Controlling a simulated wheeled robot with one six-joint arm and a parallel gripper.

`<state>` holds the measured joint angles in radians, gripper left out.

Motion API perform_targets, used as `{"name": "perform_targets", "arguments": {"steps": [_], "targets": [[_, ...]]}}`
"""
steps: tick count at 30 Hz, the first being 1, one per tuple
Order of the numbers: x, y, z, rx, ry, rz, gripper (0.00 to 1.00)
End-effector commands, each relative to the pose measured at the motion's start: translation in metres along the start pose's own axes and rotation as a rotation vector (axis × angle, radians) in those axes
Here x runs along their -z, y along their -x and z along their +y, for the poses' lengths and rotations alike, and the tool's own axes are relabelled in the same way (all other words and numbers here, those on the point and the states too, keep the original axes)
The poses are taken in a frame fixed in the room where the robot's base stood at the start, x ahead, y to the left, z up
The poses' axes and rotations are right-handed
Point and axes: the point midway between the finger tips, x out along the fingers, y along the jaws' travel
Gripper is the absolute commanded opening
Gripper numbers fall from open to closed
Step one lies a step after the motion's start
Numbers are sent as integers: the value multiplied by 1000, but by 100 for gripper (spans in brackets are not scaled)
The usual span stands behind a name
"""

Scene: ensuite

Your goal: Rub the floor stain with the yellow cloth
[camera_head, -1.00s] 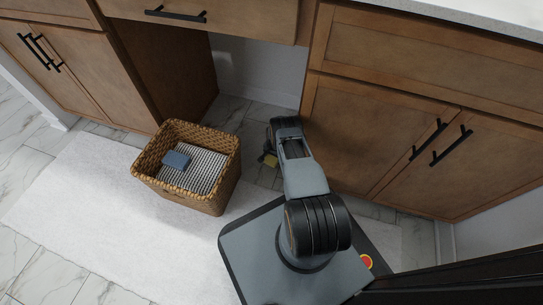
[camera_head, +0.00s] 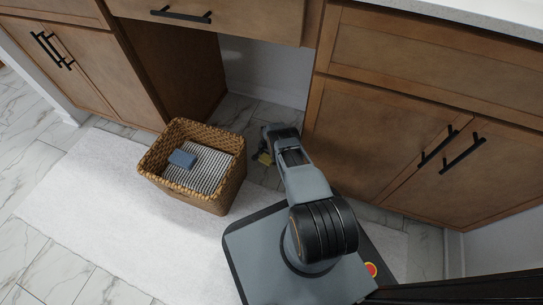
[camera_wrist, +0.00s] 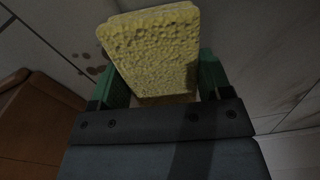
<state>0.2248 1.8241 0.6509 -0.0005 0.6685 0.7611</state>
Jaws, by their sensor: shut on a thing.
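My gripper (camera_wrist: 155,90) is shut on the yellow cloth (camera_wrist: 152,48), which looks like a thick, porous yellow block between green fingertips. In the head view, a small part of the yellow cloth (camera_head: 265,158) shows at the end of my arm, low over the tiles between the basket and the right cabinet. The floor stain (camera_wrist: 88,62) shows in the wrist view as a few brown spots on the tiles, left of the cloth and apart from it in the picture. I cannot make out the stain in the head view.
A wicker basket (camera_head: 219,199) with a striped cloth (camera_head: 211,170) and a blue block (camera_head: 182,159) stands on a white mat (camera_head: 110,205), left of my arm. Wooden cabinets (camera_head: 385,130) close off the right and far left. An open recess (camera_head: 262,75) lies behind my gripper.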

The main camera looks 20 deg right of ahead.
Motion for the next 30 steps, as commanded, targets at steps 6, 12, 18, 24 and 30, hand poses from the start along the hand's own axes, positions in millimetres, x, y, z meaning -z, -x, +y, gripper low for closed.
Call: {"name": "perform_targets", "arguments": {"steps": [6, 12, 18, 24, 30], "targets": [[0, 0, -1, 1, 0, 0, 45], [1, 3, -1, 1, 0, 1, 45], [1, 18, -1, 2, 0, 2, 45], [1, 40, -1, 2, 0, 2, 45], [1, 59, -1, 1, 0, 1, 45]]}}
